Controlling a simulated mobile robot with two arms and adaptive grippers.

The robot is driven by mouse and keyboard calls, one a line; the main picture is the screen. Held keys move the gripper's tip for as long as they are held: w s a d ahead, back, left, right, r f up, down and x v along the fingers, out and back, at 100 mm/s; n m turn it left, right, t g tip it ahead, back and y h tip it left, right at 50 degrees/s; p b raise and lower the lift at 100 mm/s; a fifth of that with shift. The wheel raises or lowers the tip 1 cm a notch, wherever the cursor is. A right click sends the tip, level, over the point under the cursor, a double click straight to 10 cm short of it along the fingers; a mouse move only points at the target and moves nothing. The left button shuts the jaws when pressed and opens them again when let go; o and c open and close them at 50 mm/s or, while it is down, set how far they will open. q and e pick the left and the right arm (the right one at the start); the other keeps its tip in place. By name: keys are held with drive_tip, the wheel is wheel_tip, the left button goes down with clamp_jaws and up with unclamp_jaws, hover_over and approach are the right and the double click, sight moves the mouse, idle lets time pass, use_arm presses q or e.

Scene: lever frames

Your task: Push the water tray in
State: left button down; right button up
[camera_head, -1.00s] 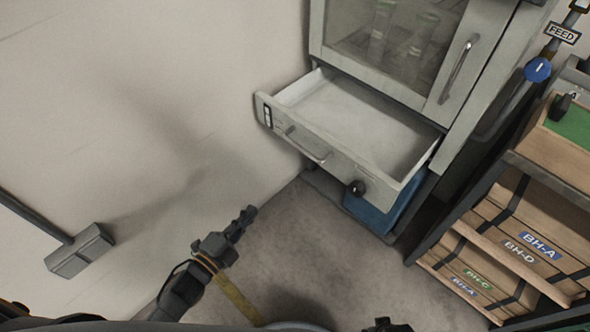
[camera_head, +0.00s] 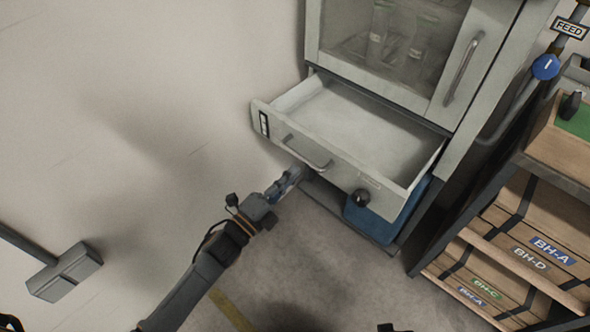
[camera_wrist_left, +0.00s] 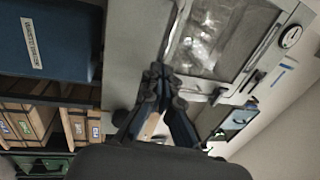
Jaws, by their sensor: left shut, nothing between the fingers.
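The water tray (camera_head: 362,125) is a pale, empty drawer pulled out below the glass-doored cabinet (camera_head: 400,35). My left gripper (camera_head: 296,172) is shut and empty, just in front of and below the left part of the tray's front panel, near the handle. I cannot tell whether it touches. In the left wrist view the closed fingers (camera_wrist_left: 158,85) point towards the cabinet. Only a small dark bit at the bottom edge of the head view may belong to my right arm.
A blue container (camera_head: 375,220) sits under the tray. A shelf rack with wooden crates (camera_head: 530,250) stands to the right, and a pipe with a blue valve knob (camera_head: 545,67) is above it. A grey block on a pole (camera_head: 65,273) is at left. The floor in front is clear.

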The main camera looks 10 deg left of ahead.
use_arm(q)
drive_tip(key=shift+x, duration=0.9)
drive_tip(key=shift+w+d, duration=0.1)
